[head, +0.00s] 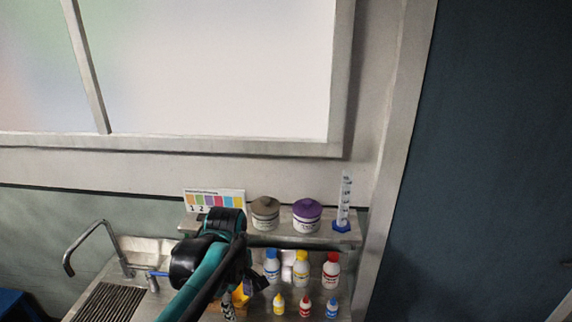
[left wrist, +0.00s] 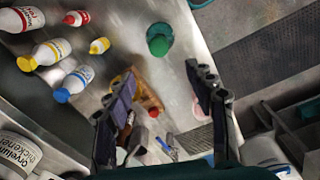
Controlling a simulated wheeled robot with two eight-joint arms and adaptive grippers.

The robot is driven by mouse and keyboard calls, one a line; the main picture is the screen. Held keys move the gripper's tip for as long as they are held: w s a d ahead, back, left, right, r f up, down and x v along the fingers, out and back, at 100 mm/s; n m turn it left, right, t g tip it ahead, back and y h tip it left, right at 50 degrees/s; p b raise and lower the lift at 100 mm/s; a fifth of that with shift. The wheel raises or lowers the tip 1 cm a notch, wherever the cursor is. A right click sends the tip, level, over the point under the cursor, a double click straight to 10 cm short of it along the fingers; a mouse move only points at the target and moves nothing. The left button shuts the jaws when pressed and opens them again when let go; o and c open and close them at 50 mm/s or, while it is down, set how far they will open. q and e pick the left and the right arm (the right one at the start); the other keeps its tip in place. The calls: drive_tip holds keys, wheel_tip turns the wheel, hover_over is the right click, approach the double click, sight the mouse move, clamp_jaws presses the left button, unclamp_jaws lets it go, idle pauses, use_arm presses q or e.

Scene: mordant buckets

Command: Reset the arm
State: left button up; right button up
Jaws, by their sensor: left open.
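My left arm (head: 207,280), teal and black, reaches up from the bottom of the head view and bends down in front of the shelf. My left gripper (left wrist: 160,95) is open and empty in the left wrist view, its two dark fingers wide apart. It hangs above the steel counter, and an orange-brown item (left wrist: 145,92) on the counter shows between the fingers, below them. In the head view the gripper is partly hidden behind the arm. My right gripper is not in view.
A shelf (head: 345,238) holds a grey-brown tub (head: 265,213), purple tub (head: 307,215), measuring cylinder (head: 343,205) and colour card (head: 205,198). Below stand white bottles with blue (head: 272,267), yellow (head: 302,268) and red (head: 332,270) caps, with small bottles in front. A tap (head: 95,240) stands left.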

use_arm(q)
drive_tip(key=s+a+f+m+t+b, duration=0.2)
drive_tip(key=s+f+m+b, duration=0.3)
drive_tip(key=f, duration=0.3)
drive_tip(key=s+a+f+m+t+b, duration=0.2)
drive_tip(key=s+f+m+t+b, duration=0.2)
drive_tip(key=f+m+b, duration=0.3)
drive_tip(key=shift+s+f+m+t, duration=0.35)
drive_tip(key=shift+s+m, duration=0.15)
drive_tip(key=shift+m, duration=0.3)
